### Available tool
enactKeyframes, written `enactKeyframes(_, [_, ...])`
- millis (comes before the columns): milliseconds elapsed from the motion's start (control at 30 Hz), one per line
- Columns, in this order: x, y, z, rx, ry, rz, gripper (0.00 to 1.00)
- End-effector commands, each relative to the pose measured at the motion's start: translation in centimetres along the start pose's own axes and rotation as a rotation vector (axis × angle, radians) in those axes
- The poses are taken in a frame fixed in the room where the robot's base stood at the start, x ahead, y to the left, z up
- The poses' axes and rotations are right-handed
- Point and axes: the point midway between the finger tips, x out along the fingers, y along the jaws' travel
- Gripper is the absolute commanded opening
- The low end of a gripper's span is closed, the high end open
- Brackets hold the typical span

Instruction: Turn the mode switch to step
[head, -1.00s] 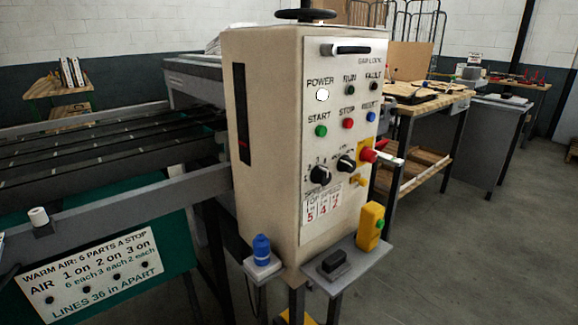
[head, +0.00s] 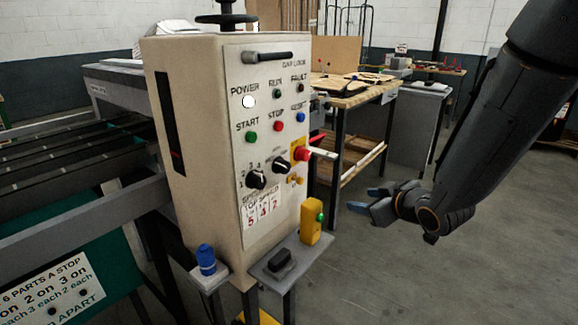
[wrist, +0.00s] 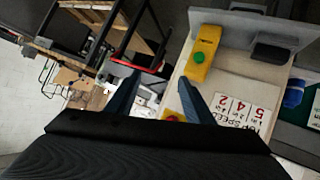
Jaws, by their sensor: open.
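The cream control cabinet (head: 190,140) stands left of centre in the head view, with its light panel facing right. Two black rotary knobs sit low on the panel: a left knob (head: 256,179) with numbers around it, and a right knob (head: 281,164) beside the red stop button. The labels at the right knob are too small to read, so I cannot confirm which is the mode switch. My gripper (head: 367,199) is open and empty, to the right of the cabinet and apart from it. In the wrist view its fingers (wrist: 157,84) are spread; neither knob shows clearly there.
A yellow box (head: 311,221) with a green button and a blue bottle (head: 206,259) stand at the cabinet's foot. A wooden workbench (head: 352,92) stands behind. Floor at right is clear.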

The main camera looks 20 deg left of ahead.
Motion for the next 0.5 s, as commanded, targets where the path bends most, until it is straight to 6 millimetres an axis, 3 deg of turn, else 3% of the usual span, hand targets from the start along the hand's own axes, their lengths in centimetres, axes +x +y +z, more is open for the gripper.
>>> enactKeyframes(100, [1.4, -3.7, -4.6, -0.078, 0.223, -0.113, 0.48])
enactKeyframes(200, [1.4, -6.6, -7.7, -0.113, 0.388, -0.198, 0.48])
enactKeyframes(333, [0.6, -9.2, -10.1, -0.132, 0.539, -0.28, 0.48])
enactKeyframes(500, [0.0, -10.7, -11.5, -0.135, 0.624, -0.325, 0.48])
